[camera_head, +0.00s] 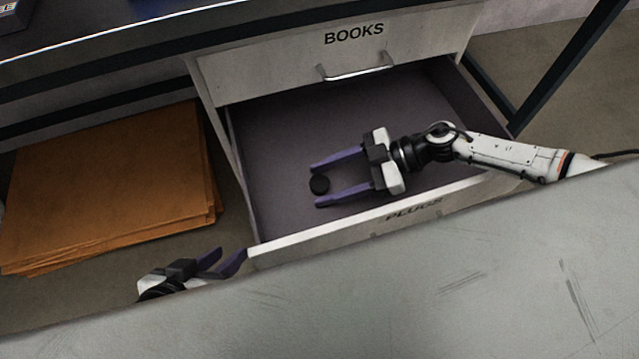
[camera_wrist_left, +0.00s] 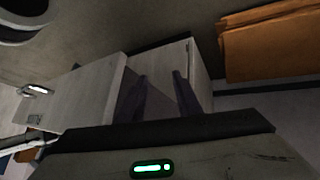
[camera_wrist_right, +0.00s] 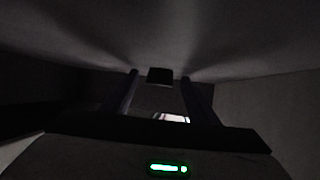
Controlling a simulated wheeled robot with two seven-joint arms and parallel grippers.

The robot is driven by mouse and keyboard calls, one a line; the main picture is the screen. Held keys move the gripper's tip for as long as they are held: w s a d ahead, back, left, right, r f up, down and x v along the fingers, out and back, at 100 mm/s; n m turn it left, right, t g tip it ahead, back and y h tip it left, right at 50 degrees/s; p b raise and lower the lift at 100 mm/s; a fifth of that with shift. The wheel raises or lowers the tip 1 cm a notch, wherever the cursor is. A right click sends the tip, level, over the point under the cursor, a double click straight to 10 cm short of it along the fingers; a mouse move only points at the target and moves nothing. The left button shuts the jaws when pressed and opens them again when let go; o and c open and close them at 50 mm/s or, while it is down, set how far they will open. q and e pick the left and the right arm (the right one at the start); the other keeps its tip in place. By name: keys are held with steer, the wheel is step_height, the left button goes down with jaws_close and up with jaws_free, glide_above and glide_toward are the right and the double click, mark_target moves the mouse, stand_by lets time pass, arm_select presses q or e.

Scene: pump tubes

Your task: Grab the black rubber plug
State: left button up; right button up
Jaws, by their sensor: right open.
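The drawer front (camera_head: 400,217) is labelled PLUGS. Above it is a shut drawer labelled BOOKS (camera_head: 345,60) with a metal handle (camera_head: 356,73). Flat brown cardboard (camera_head: 110,185) is stacked on the floor at left. The rest of the drawer floor looks clear.

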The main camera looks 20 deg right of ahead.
steer(key=shift+c, duration=0.2)
steer(key=c, duration=1.1)
steer(key=shift+o, duration=0.2)
steer(key=shift+r, duration=0.15)
